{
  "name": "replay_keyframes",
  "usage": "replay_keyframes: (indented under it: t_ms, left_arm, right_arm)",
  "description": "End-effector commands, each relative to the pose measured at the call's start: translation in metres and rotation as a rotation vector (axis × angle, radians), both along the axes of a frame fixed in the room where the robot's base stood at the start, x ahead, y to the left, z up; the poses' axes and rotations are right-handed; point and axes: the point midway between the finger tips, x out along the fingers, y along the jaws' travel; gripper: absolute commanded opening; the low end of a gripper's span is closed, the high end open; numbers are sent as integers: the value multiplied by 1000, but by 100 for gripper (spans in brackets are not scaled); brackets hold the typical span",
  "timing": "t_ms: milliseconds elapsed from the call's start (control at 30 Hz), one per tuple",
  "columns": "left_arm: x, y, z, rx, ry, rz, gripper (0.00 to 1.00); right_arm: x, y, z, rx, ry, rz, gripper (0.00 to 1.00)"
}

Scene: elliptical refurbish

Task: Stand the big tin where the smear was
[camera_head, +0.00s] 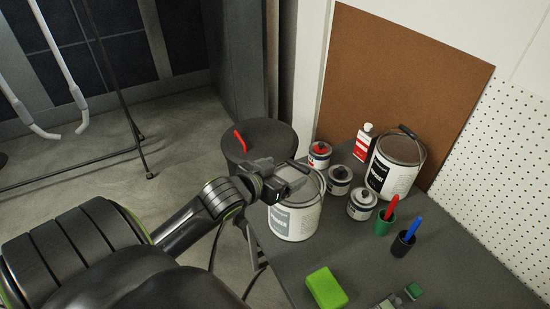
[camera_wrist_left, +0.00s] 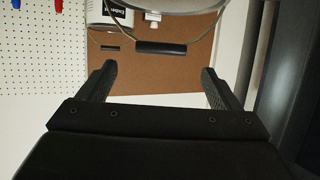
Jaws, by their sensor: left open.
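A big white tin (camera_head: 293,222) with a grey label stands at the left edge of the grey table. Its wire bail and black grip (camera_wrist_left: 162,48) show in the left wrist view, just past the fingertips. My left gripper (camera_head: 286,180) is over this tin's top. Its fingers are apart and empty in the left wrist view (camera_wrist_left: 158,78), with the grip ahead of the gap. A second big tin (camera_head: 393,172) with a black label stands at the back by the brown board. I see no smear on the visible table top. My right gripper does not show.
Several small tins (camera_head: 339,181), a red and white bottle (camera_head: 364,143), a green cup (camera_head: 384,222) and a dark cup (camera_head: 403,245) stand on the table. A green sponge (camera_head: 326,288) lies in front. A dark round stool (camera_head: 259,139) is beyond the left edge.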

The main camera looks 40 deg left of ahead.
Motion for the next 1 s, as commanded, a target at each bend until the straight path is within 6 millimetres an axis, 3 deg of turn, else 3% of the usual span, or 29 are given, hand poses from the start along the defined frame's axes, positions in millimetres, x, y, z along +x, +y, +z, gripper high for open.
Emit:
replay_keyframes:
  t_ms: [233, 833, 933, 1000]
  left_arm:
    - [-23, 0, 9, 2, 0, 0, 85]
    - [-25, 0, 10, 0, 1, 1, 85]
    - [-31, 1, 1, 6, 31, 14, 85]
    - [-44, 1, -16, 17, 94, 37, 85]
  right_arm:
    - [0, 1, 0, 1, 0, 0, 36]
    - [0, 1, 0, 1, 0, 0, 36]
    - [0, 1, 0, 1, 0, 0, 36]
    - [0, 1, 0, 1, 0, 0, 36]
